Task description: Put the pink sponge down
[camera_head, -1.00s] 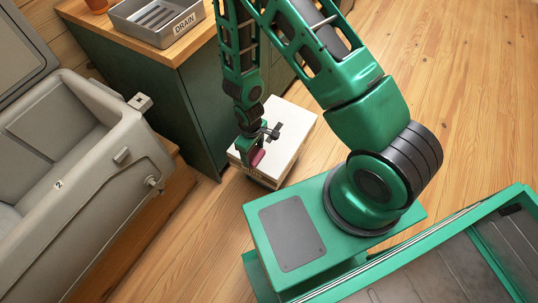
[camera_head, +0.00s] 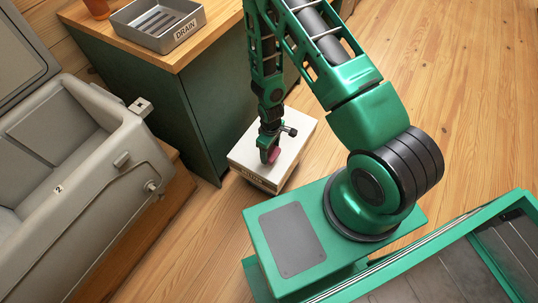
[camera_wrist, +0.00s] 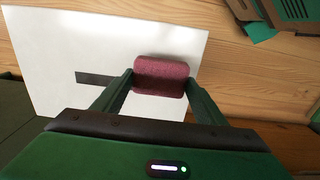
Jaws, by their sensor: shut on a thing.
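The pink sponge (camera_wrist: 160,74) is between the two fingers of my gripper (camera_wrist: 161,85) in the wrist view, and the gripper is shut on it. In the head view the sponge (camera_head: 273,155) hangs at the tip of my gripper (camera_head: 270,150), in front of a white-topped box (camera_head: 290,140). The white top (camera_wrist: 60,50) fills much of the wrist view behind the sponge, with a dark slot or strip on it. I cannot tell whether the sponge touches the box top.
A grey tray marked DRAIN (camera_head: 158,40) sits on a wooden counter over a green cabinet (camera_head: 200,110). A grey open bin marked 2 (camera_head: 115,165) stands at the left. Wooden floor (camera_head: 460,90) is clear at the right.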

